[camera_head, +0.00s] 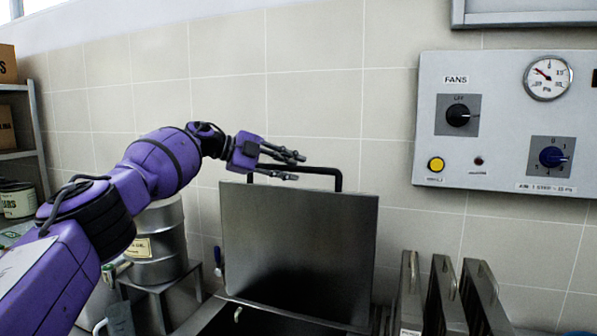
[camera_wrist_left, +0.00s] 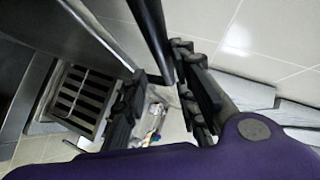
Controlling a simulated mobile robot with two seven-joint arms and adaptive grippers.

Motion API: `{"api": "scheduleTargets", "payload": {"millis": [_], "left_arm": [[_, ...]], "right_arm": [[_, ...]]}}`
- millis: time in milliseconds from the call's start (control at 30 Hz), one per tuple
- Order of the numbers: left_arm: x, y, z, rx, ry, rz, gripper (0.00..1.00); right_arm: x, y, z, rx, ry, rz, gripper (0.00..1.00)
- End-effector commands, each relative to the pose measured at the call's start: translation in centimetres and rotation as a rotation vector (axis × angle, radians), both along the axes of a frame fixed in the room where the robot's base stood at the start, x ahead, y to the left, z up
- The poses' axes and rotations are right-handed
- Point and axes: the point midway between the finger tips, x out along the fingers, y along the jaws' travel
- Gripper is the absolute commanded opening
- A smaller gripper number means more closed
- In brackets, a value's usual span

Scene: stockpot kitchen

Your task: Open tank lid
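The tank lid (camera_head: 298,250) is a dark steel panel standing nearly upright, raised above the tank (camera_head: 215,318) at the bottom of the head view. A black bar handle (camera_head: 318,170) runs along its top edge. My left gripper (camera_head: 292,167) is at the handle's left part, with its fingers pointing right. In the left wrist view the gripper (camera_wrist_left: 160,105) has its fingers spread apart. The black handle (camera_wrist_left: 150,35) comes down from the top toward the gap between them. I cannot tell whether a finger touches it. My right gripper is out of view.
A control panel (camera_head: 500,105) with knobs and a gauge is on the tiled wall at right. Several upright metal panels with handles (camera_head: 445,290) stand right of the lid. A metal drum (camera_head: 160,240) stands at left, near a shelf (camera_head: 36,135).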

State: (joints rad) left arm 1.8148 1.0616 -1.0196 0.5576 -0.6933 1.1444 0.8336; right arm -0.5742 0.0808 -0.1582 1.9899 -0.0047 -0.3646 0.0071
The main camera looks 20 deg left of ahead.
Motion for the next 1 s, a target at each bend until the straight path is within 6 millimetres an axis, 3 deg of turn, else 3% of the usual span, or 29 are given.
{"api": "scheduleTargets", "payload": {"millis": [33, 100, 400, 1000], "left_arm": [[-0.7, 1.5, 0.3, 0.004, 0.001, 0.008, 0.23], [-1.7, 2.6, 0.9, 0.004, 0.001, 0.008, 0.23], [-4.6, 6.0, 2.7, 0.002, 0.0, 0.004, 0.23], [-5.1, 6.5, 3.0, 0.001, 0.0, 0.003, 0.23]], "right_arm": [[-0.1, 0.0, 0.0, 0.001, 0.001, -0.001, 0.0], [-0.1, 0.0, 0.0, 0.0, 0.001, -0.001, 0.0], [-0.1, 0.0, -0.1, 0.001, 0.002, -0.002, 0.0], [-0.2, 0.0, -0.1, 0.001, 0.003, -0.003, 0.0]]}}
